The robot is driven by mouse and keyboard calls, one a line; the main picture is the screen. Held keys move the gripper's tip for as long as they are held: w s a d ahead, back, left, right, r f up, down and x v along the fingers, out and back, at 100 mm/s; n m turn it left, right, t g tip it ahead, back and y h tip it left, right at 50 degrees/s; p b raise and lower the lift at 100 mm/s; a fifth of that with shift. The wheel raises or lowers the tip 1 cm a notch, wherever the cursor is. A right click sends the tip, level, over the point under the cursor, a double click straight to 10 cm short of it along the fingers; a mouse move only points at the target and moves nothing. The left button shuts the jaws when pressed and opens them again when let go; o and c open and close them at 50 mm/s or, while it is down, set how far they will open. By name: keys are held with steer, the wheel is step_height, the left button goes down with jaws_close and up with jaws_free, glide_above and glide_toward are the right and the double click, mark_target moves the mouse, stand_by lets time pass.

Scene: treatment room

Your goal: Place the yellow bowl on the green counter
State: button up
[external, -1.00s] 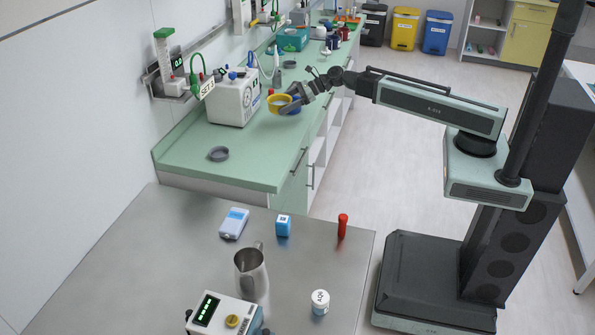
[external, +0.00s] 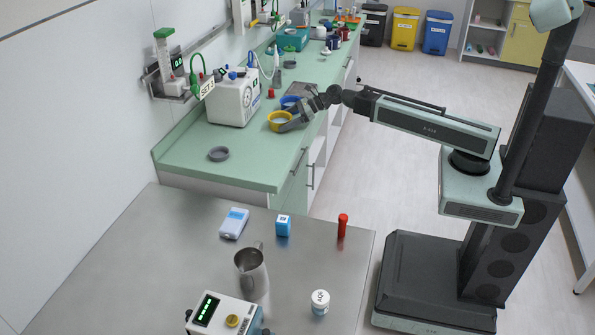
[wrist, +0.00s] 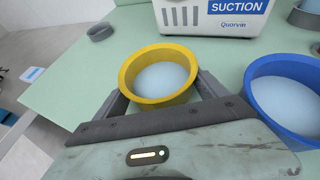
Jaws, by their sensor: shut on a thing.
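The yellow bowl (external: 279,120) is at the green counter (external: 240,168), in front of the suction machine. In the wrist view the yellow bowl (wrist: 158,76) is upright with a pale blue-white inside. My gripper (external: 292,122) is shut on it, with a finger on each side of the bowl in the wrist view (wrist: 160,98). The bowl is low over the counter (wrist: 75,85); I cannot tell whether its base touches, as its underside is hidden.
A blue bowl (wrist: 288,95) stands close on the right in the wrist view. The white suction machine (external: 234,98) stands behind. A small grey dish (external: 218,153) sits on the counter towards the front, with clear counter around it.

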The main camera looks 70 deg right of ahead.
steer(key=shift+f, duration=0.2)
steer(key=o, duration=1.3)
steer(key=shift+r, duration=0.1)
steer(key=shift+r, duration=0.1)
steer(key=shift+s+d+r+p, duration=0.1)
steer(key=shift+s+r+p, duration=0.1)
steer(key=shift+p, duration=0.25)
steer(key=p+v, duration=0.3)
steer(key=v, duration=0.4)
